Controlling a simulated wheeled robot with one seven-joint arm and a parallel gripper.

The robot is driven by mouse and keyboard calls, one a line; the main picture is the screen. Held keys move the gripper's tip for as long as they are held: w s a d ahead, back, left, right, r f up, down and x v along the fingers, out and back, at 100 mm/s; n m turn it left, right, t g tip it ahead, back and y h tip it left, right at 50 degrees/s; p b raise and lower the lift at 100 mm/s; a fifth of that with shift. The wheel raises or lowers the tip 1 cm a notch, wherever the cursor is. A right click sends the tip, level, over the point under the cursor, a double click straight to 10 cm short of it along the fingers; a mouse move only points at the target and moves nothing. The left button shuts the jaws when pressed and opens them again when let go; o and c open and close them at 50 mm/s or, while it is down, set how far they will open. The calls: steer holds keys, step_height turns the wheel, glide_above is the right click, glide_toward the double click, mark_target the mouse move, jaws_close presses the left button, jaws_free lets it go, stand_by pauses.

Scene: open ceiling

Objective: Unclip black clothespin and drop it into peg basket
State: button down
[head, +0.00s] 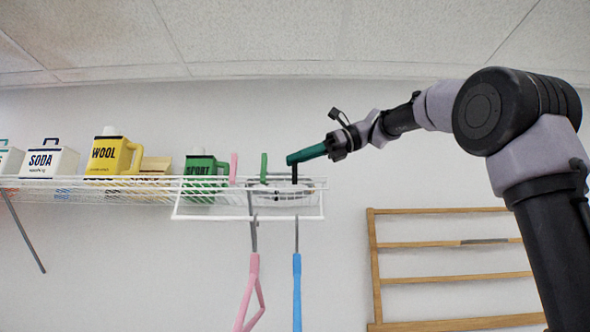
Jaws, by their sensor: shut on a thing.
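The black clothespin (294,173) is a short dark upright piece under the tip of my gripper (292,158). My gripper has long teal fingers and reaches in from the right, shut on the black clothespin. The clothespin's lower end meets the rim area of a pale, low, round basket (283,190) at the right end of the wire shelf. I cannot tell whether it is still clipped there. A pink clothespin (234,168) and a green clothespin (264,167) stand upright just left of it. The inside of the basket is hidden from this low view.
The white wire shelf (110,190) carries a green bottle (199,169), a yellow WOOL jug (107,157) and a white SODA box (47,161). A front rail (247,218) bears a pink hanger (251,285) and a blue one (297,290). A wooden rack (373,265) is at right.

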steer(key=shift+s+r, duration=0.2)
steer(key=shift+r, duration=1.55)
steer(key=shift+d+r, duration=0.75)
steer(key=shift+r, duration=0.3)
steer(key=shift+d+r, duration=0.7)
steer(key=shift+r, duration=0.3)
